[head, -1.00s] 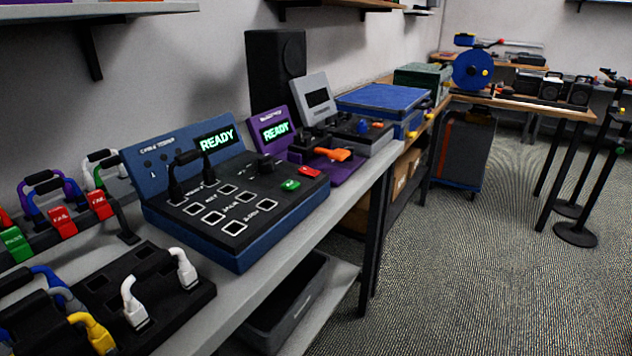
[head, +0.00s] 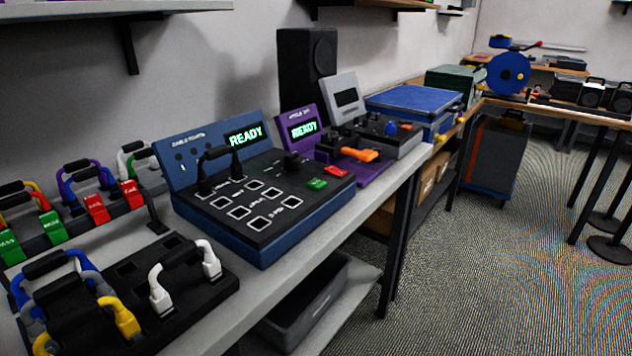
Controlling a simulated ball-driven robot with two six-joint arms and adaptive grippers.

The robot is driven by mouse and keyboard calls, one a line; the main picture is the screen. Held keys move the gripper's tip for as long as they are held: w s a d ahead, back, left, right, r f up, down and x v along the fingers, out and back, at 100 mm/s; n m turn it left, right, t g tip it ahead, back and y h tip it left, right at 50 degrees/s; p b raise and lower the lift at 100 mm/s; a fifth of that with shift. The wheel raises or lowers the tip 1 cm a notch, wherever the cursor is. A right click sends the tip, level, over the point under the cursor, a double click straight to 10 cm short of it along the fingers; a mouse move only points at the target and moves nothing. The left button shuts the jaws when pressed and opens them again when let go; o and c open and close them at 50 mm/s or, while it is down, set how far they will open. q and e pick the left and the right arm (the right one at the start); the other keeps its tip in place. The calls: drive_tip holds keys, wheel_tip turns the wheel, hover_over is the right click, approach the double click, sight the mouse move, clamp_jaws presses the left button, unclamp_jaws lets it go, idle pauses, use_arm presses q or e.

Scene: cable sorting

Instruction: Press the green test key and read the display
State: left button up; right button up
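The blue cable tester (head: 262,218) stands on the grey bench with its display (head: 246,134) lit and reading READY. A green key (head: 317,184) sits on the right of its black top panel, with a red key (head: 335,171) beside it. A cable with black plugs (head: 212,170) stands in sockets on the tester's left; the other square sockets in view look empty. Neither of my grippers is in view.
A purple device (head: 357,165) with its own READY display (head: 303,130) stands right of the tester. A black holder (head: 190,285) with cables is in front, and a rack with red and green tags (head: 95,209) is at left. A grey bin (head: 300,318) sits below.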

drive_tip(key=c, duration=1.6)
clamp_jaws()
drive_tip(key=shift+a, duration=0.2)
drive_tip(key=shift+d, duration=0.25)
